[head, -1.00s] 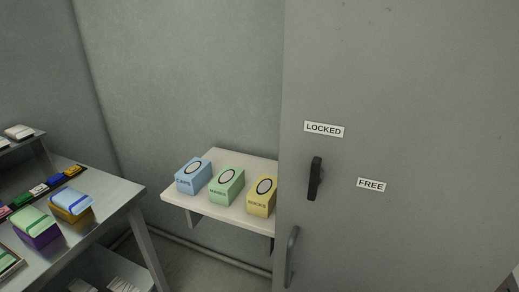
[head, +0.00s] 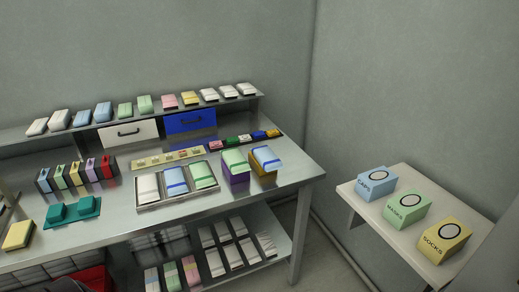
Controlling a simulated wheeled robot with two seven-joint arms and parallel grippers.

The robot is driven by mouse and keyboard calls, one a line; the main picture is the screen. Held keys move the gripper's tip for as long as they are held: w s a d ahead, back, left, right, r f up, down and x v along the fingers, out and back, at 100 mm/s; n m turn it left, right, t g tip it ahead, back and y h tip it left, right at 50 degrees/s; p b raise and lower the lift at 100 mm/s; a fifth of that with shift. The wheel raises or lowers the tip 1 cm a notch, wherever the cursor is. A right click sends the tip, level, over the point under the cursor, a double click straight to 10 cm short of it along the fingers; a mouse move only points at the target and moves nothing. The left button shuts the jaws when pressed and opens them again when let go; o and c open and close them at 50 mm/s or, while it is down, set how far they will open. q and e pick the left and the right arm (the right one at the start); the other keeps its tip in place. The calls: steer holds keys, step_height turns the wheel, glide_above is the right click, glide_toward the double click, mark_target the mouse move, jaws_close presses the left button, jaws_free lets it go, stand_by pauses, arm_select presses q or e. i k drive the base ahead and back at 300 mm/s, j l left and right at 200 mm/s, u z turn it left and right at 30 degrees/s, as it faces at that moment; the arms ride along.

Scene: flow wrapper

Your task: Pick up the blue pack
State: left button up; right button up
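Several packs in view are blue. A light blue pack with a darker blue band (head: 266,157) lies on an orange-brown box (head: 262,171) near the right end of the steel table. A similar blue banded pack (head: 175,182) lies in the middle of a metal tray (head: 180,203), between a white pack (head: 148,187) and a green pack (head: 202,175). Two plain light blue packs (head: 82,118) (head: 103,112) sit on the raised back shelf. Which of these is the blue pack meant, I cannot tell. Neither of my grippers shows.
A green pack (head: 234,159) lies on a purple box (head: 237,178) beside the orange-brown box. Boxes marked CAPS (head: 374,187), MASKS (head: 408,212) and SOCKS (head: 444,243) stand on a wall shelf (head: 349,192) at right. The steel table (head: 286,184) is bare at its right corner.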

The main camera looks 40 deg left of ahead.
mark_target(265, 157)
steer(key=u, duration=1.05)
